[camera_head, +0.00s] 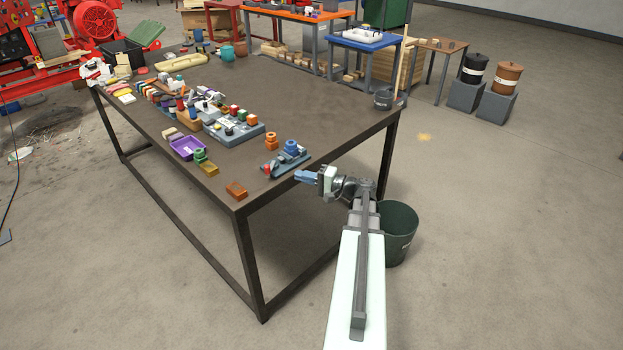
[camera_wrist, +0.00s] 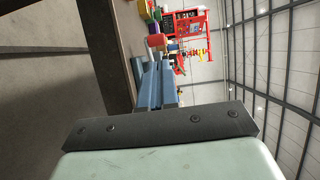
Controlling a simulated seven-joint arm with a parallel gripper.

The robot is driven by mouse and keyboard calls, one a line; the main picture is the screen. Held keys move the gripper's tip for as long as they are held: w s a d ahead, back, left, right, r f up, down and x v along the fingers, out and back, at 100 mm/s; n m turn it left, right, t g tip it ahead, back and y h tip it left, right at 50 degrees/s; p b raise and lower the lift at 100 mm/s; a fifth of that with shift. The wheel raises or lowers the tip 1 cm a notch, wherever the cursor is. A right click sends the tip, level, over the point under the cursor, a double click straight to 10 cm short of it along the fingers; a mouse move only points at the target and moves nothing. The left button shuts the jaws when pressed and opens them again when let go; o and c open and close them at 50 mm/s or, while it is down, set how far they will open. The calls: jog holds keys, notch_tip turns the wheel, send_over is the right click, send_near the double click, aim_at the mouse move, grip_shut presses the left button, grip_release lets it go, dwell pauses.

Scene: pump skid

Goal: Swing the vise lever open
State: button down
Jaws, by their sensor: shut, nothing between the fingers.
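My gripper (camera_head: 299,175) is at the right front edge of the table, with its blue fingers pointing left. The fingers are closed together with nothing between them, and they show in the wrist view (camera_wrist: 158,72). Just left of and beyond the fingertips, a small blue-grey fixture (camera_head: 292,160) stands on the table, with orange and blue round pieces and a red part at its left end. It appears apart from the fingers. I cannot make out for certain which part is the vise or its lever.
The dark brown table (camera_head: 300,105) has free room in its middle and right. A grey board (camera_head: 228,137) with coloured pieces, a purple tray (camera_head: 187,148) and an orange block (camera_head: 236,189) lie near the left front. A dark green bin (camera_head: 399,232) stands beside my arm.

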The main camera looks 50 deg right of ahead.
aim_at(267, 170)
jog(key=x, duration=0.8)
jog(key=shift+w+a, duration=0.1)
jog(key=shift+w, duration=0.3)
jog(key=shift+a, duration=0.1)
jog(key=shift+a+m+t+h, duration=0.3)
jog(key=shift+m+h, duration=0.1)
jog(key=shift+h, duration=0.2)
jog(key=shift+w+a+m+t+h, duration=0.25)
jog(key=shift+m+h, duration=0.25)
jog(key=shift+h, duration=0.25)
jog(key=shift+w+a+m+t+h, duration=0.15)
jog(key=shift+a+m+h, duration=0.3)
jog(key=shift+h, duration=0.3)
jog(key=shift+w+m+h, duration=0.25)
jog(key=shift+h, duration=0.05)
jog(key=shift+w+a, duration=0.5)
jog(key=shift+w, duration=0.25)
jog(key=shift+w+a, duration=0.3)
jog(key=shift+w, duration=0.4)
jog(key=shift+w+a, duration=0.25)
jog(key=shift+w, duration=0.45)
jog(key=shift+w+a, duration=0.1)
jog(key=shift+w, duration=0.95)
